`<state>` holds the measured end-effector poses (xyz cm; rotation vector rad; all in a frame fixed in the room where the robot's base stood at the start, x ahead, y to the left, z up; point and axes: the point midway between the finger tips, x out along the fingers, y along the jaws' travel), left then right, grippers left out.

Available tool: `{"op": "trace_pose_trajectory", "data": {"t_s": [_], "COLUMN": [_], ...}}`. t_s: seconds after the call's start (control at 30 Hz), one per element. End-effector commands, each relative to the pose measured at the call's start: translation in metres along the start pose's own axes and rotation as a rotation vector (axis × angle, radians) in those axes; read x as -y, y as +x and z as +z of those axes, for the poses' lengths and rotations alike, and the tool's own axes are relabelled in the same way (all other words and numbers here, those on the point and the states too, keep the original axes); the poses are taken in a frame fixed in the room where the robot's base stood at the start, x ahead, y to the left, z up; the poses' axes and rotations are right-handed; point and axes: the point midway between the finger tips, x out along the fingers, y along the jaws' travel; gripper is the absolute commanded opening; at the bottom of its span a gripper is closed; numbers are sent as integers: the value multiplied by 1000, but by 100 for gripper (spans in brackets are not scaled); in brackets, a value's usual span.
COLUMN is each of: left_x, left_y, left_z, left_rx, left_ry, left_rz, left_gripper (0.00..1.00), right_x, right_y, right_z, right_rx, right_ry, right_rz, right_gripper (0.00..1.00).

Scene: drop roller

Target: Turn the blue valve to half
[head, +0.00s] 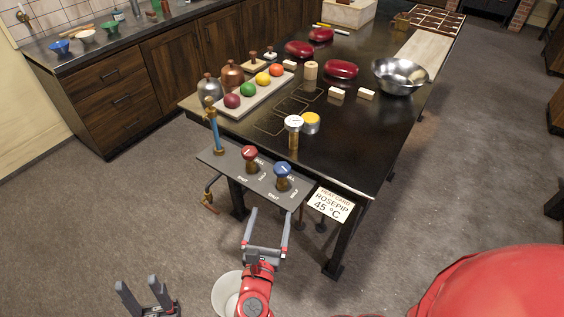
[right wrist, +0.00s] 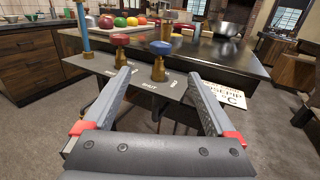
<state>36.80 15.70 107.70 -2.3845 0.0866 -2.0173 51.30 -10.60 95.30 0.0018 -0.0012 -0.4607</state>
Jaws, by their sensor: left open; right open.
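The blue valve (head: 283,172) is a round blue knob on a brass stem, standing on a dark panel (head: 225,160) at the table's near edge. Labels are printed on the panel around it. The blue valve also shows ahead in the right wrist view (right wrist: 160,48). A red valve (head: 249,154) stands to its left and shows in the right wrist view (right wrist: 120,41). My right gripper (head: 268,216) is open and empty, in front of and below the blue valve, apart from it. My left gripper (head: 146,290) is open and empty, low over the floor at the bottom left.
A sign (head: 329,204) reading ROSEPIP 45 °C hangs right of the panel. A blue upright rod (head: 214,130) stands at the panel's left end. A white bucket (head: 226,294) is on the floor beside my right arm. A tray (head: 243,104) with coloured balls lies on the table.

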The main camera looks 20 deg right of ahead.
Motion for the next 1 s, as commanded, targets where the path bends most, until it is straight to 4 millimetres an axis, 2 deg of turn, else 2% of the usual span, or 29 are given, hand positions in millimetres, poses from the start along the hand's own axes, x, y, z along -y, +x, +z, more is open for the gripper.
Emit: {"op": "trace_pose_trajectory", "data": {"t_s": [0.13,0.27,0.7,0.83,1.0], "left_x": [0,1,2,2,2], "left_y": [5,13,39,42,44], "left_z": [-1,-2,-7,-7,-7], "left_rx": [0,0,0,0,0], "left_ry": [0,0,0,0,0], "left_rz": [0,0,0,0,0], "left_gripper": [50,50,50,50,50], "right_x": [3,5,3,3,2], "right_y": [12,35,138,158,171], "right_z": [2,4,3,2,0], "right_rx": [1,0,0,1,0], "right_ry": [-4,-2,-3,-3,-1], "right_rz": [-16,-19,-12,-10,-7], "right_gripper": [91,91,91,91,91]}}
